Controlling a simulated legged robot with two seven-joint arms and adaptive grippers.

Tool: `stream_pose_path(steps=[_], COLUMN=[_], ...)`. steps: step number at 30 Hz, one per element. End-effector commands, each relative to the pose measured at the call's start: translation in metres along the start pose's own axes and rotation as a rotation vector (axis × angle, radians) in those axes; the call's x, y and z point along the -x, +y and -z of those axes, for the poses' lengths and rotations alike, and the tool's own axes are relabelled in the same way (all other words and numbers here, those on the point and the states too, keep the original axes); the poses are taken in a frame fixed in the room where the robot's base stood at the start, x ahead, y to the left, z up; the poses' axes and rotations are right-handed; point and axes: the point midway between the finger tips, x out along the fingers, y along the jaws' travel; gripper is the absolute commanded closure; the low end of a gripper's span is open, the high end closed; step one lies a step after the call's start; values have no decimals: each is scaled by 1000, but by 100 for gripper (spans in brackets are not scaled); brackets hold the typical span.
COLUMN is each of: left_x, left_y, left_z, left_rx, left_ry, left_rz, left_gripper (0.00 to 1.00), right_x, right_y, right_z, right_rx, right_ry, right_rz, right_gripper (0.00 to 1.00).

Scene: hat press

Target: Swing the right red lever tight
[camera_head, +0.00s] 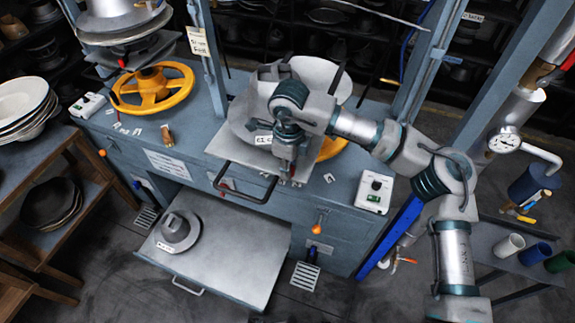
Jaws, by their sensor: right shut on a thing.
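My right arm comes in from the right, and my right gripper (287,163) points down at the front edge of the right press's mould plate. It is shut on the right red lever (283,179), of which only small red bits show around the fingers. The rest of the lever is hidden by the gripper and wrist. The grey round mould (243,107) of the right press lies behind the gripper, partly covered by my arm. My left gripper is not in view.
A black bar handle (240,192) juts out in front of the plate, left of the gripper. An open drawer (232,240) holds a grey hat-shaped form (179,231). A yellow handwheel (152,88) is at the left; blue-grey posts stand behind.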

Motion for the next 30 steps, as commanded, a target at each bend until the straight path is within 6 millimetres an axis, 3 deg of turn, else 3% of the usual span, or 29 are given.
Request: stream_pose_path(steps=[30], left_x=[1], left_y=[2], left_z=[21], left_rx=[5], left_ry=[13], left_rz=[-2], left_gripper=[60], right_x=[-3], right_y=[8], right_z=[-8], right_rx=[-257], right_ry=[10], right_rz=[-4], right_gripper=[100])
